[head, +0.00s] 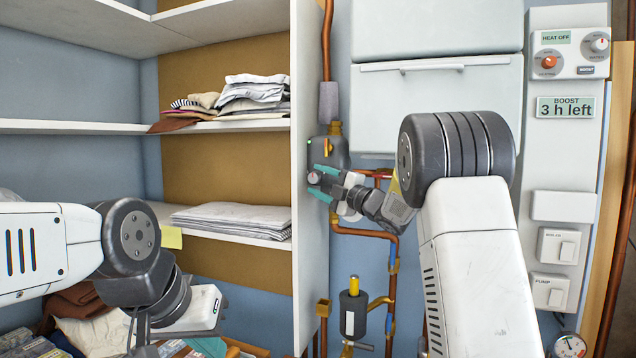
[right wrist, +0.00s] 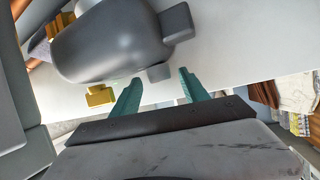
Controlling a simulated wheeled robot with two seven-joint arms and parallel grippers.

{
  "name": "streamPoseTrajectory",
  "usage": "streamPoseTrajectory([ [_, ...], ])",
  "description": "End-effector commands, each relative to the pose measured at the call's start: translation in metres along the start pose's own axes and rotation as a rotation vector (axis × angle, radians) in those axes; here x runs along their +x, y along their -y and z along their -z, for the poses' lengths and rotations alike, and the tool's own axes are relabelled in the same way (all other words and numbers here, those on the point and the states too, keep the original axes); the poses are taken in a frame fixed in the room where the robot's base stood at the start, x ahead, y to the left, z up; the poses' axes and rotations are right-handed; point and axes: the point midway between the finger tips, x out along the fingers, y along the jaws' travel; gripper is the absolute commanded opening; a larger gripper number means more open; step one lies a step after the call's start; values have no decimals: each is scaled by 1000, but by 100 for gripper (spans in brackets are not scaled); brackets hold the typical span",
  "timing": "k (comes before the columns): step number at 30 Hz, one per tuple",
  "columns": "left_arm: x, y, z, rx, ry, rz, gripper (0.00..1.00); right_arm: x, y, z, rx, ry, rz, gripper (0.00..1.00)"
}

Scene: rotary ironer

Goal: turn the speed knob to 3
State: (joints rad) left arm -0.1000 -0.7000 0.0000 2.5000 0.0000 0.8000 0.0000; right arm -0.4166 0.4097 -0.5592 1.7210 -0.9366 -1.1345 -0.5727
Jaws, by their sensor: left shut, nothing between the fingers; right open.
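A small round knob (head: 314,178) stands out on a dark grey pump-like body (head: 330,152) at the edge of the white shelf side; its scale is too small to read. My right gripper (head: 323,182) is open, with its teal fingers above and below the knob. In the right wrist view, the grey body (right wrist: 110,45) fills the upper left and a short grey stub (right wrist: 159,72) shows between the fingertips (right wrist: 160,76). I cannot tell whether they touch it. My left gripper (head: 203,312) is shut and low at the left; its fingertips are hard to make out.
A wall panel (head: 572,70) at the upper right has an orange knob (head: 549,62) and a pale knob (head: 599,44). Copper pipes (head: 393,265) run below the pump-like body. Folded linen (head: 235,216) lies on the shelves to the left.

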Motion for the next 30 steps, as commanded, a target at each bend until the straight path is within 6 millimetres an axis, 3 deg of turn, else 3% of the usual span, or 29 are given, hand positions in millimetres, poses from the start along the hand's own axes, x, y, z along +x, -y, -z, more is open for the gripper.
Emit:
streamPoseTrajectory([
  [5, 0, 0, 0, 0, 0, 0, 0, 0, 0, 0, 0, 1, 0, 53],
  [13, 0, 0, 0, 0, 0, 0, 0, 0, 0, 0, 0, 1, 0, 0],
  [23, 0, 0, 0, 0, 0, 0, 0, -1, 1, -1, 19, 1, -35, 0],
  [30, 0, 0, 0, 0, 0, 0, 0, -1, 6, -2, 75, -5, -161, 0],
])
